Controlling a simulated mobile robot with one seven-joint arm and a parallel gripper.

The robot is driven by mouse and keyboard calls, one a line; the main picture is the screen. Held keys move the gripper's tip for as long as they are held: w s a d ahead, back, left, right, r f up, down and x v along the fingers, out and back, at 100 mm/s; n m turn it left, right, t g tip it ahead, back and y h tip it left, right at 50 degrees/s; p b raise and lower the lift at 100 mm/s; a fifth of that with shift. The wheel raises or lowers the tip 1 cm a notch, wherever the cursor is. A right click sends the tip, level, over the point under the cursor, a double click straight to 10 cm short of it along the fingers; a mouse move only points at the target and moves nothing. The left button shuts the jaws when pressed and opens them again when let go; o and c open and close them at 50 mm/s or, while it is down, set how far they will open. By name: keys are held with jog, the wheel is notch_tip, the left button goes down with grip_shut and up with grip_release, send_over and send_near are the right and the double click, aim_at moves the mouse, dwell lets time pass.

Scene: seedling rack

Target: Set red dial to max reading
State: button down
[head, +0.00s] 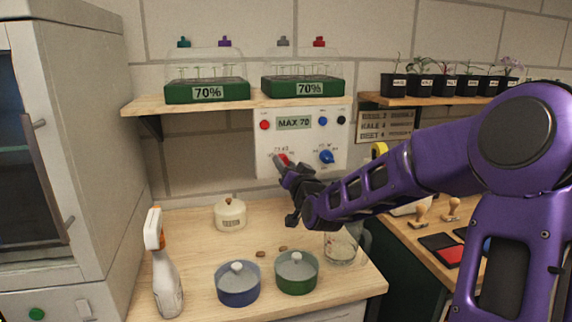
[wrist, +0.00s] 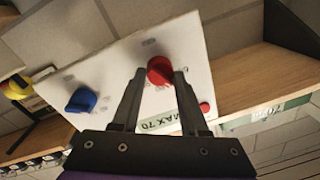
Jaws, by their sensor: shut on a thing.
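A white control panel (head: 342,138) hangs on the wall below the shelf. Its display (head: 294,123) reads MAX 70. The red dial (head: 284,157) is on the panel's lower left, partly hidden by my gripper (head: 283,167) in the head view. In the wrist view the red dial (wrist: 160,70) sits between the fingertips of my gripper (wrist: 160,78), which is shut on it. The dial's pointer direction is hard to tell. A blue dial (head: 326,157) is to its right, and it also shows in the wrist view (wrist: 82,100).
Two green trays (head: 207,92) with clear covers and 70% labels stand on the shelf (head: 150,104) above. Lidded pots (head: 238,285) and a spray bottle (head: 166,270) stand on the counter below.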

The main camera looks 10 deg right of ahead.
jog(key=shift+m, duration=0.9)
jog(key=shift+c, duration=2.2)
grip_release()
jog(key=shift+s+f, duration=0.1)
